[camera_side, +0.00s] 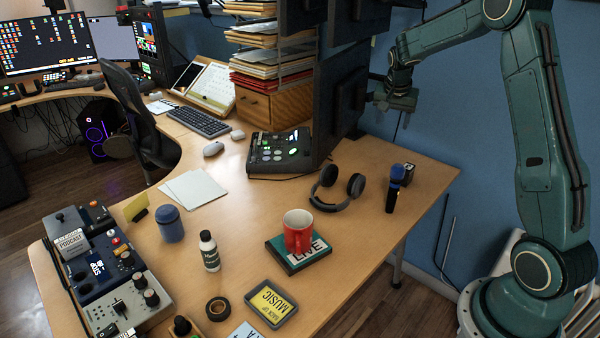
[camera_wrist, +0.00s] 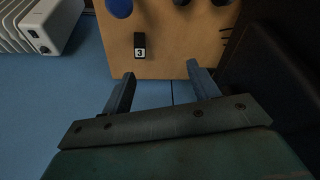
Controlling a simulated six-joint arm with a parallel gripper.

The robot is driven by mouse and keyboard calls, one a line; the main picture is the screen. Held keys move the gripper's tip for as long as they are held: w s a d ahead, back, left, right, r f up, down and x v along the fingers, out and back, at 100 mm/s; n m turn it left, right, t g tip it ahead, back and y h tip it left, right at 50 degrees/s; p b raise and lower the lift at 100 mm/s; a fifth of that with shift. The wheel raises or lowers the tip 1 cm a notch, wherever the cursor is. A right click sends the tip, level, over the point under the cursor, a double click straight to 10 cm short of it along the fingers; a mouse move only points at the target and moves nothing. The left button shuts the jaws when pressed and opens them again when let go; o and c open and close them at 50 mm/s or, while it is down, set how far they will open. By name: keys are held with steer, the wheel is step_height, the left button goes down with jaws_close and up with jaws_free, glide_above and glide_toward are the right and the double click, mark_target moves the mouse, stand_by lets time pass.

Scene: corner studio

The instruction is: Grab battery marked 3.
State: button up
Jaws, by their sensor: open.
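The battery marked 3 (camera_wrist: 139,45) is a small dark block with a white label bearing a 3, near the desk edge in the wrist view. In the side view the dark battery (camera_side: 409,173) stands near the desk's right corner, just behind the blue-topped microphone; its label cannot be read there. My gripper (camera_side: 396,100) is above and behind the desk's back edge, high over the battery and apart from it. In the wrist view my gripper (camera_wrist: 158,80) has its two fingers spread, with nothing between them.
A dark monitor (camera_side: 343,85) rises left of my gripper. A red mug (camera_side: 298,231) sits on a book. A white radiator-like unit (camera_wrist: 35,25) is beside the desk.

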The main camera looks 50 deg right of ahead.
mark_target(408, 166)
steer(key=s+d+f+m+g, duration=0.1)
steer(key=d+f+m, duration=0.2)
steer(key=d+f, duration=0.9)
steer(key=shift+s+d+f+m+g+h, duration=0.2)
steer(key=shift+f+m+g+h, duration=0.1)
steer(key=shift+m+g, duration=0.1)
steer(key=shift+x, duration=4.2)
steer(key=shift+a+f, duration=0.1)
steer(key=shift+x, duration=2.55)
